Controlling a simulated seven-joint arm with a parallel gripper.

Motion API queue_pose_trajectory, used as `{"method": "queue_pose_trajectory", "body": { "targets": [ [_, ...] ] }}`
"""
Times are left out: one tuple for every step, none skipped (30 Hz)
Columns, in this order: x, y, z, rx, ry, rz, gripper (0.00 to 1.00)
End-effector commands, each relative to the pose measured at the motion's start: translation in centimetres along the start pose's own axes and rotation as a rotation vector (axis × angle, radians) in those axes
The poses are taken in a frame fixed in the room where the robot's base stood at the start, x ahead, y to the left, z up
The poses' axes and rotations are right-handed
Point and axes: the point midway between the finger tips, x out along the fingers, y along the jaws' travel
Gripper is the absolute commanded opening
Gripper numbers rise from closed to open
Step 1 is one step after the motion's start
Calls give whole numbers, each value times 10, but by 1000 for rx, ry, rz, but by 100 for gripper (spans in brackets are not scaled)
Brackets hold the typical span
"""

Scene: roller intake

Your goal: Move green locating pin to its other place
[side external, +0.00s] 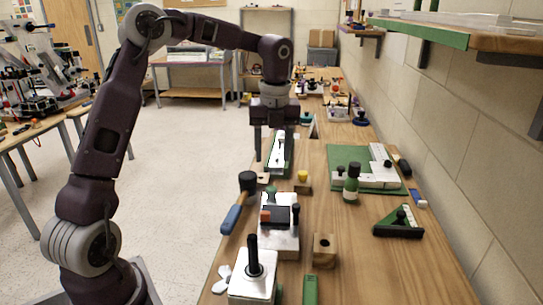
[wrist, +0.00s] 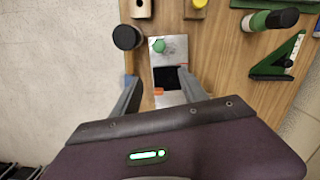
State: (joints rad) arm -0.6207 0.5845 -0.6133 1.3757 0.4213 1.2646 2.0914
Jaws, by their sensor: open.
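The green locating pin (wrist: 158,46) shows its rounded green head on a grey metal fixture (wrist: 174,44) in the wrist view. In the side view the pin (side external: 271,193) stands at the far end of the same fixture (side external: 291,240). The pin's lower part is hidden.
A dark-headed mallet with a blue handle (side external: 232,218) lies left of the fixture. A yellow pin (side external: 303,175) stands in a wooden block behind. A wooden block with a hole (side external: 325,249) is at right. A green bottle (side external: 352,184) stands beside a green mat (side external: 345,155).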

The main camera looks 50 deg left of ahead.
Motion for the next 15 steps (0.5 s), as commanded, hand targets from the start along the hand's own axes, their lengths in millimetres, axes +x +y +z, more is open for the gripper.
{"method": "queue_pose_trajectory", "body": {
  "targets": [
    [15, -2, 16, 73, 35, -8, 51],
    [21, -2, 23, 120, 49, -15, 51],
    [28, -2, 31, 166, 62, -21, 51],
    [31, -2, 34, 193, 70, -26, 51],
    [34, -2, 37, 211, 75, -29, 51],
    [37, -2, 40, 225, 78, -32, 51],
    [39, -2, 40, 232, 79, -32, 51],
    [41, -2, 40, 235, 79, -31, 51],
    [45, -2, 39, 235, 80, -30, 51],
    [49, -2, 39, 235, 80, -30, 51],
    [53, -2, 38, 235, 81, -30, 51],
    [59, -2, 37, 235, 81, -31, 51],
    [64, -2, 37, 235, 80, -30, 51],
    [68, -2, 37, 235, 80, -29, 51],
    [75, -3, 36, 234, 80, -30, 51]
  ]
}}
